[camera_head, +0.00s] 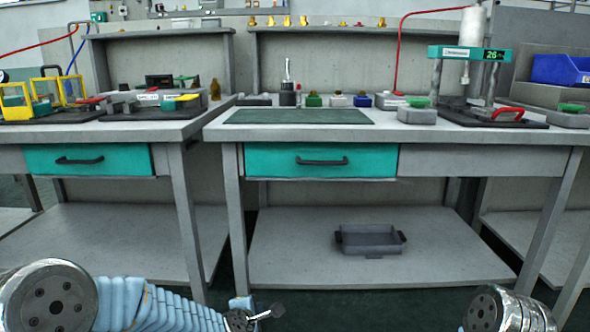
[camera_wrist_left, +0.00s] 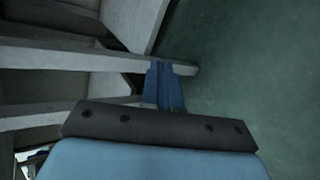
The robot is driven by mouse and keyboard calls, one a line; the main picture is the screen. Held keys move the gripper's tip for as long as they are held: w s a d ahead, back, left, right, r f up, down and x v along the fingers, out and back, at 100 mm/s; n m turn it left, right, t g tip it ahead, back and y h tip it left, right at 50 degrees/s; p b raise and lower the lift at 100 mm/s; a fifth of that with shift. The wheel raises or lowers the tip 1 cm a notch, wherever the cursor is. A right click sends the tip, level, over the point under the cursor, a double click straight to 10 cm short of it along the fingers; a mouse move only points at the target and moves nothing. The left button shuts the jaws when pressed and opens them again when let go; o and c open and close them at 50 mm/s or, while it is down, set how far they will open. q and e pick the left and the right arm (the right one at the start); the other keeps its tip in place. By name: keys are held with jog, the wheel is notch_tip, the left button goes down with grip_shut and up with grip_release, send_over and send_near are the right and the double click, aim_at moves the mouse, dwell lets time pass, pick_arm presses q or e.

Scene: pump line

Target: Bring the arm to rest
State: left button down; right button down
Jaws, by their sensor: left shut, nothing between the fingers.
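My left arm (camera_head: 150,305) comes in low from the left edge of the head view, with its light blue sleeve lying along the bottom. It is below the tabletops and in front of the benches. In the left wrist view my left gripper (camera_wrist_left: 164,84) has its two blue fingers together, shut and empty. Grey bench beams and dark green floor show behind the fingers. A metal joint of my right arm (camera_head: 505,310) shows at the bottom right of the head view. My right gripper is out of the picture.
The middle bench has a teal drawer (camera_head: 320,160), shut, and a lower shelf (camera_head: 290,245) with a grey tray (camera_head: 368,240). A dark green mat (camera_head: 298,117) lies bare on its top. Green floor (camera_wrist_left: 240,80) is clear.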

pick_arm(q)
jog(key=s+a+f+m+g+h, duration=0.1)
jog(key=s+f+m+g, duration=0.2)
jog(key=s+f+m, duration=0.45)
jog(key=s+a+f+m+g, duration=0.1)
jog(key=s+f+m+g, duration=0.3)
jog(key=f, duration=0.7)
jog(key=s+f+m+g, duration=0.3)
jog(key=s+f+m, duration=0.3)
jog(key=s, duration=0.8)
notch_tip(320, 180, up, 16)
jog(key=s+h+p, duration=0.1)
jog(key=s+p, duration=0.2)
jog(key=p, duration=1.5)
jog(key=shift+d+g, duration=0.3)
jog(key=shift+f, duration=0.1)
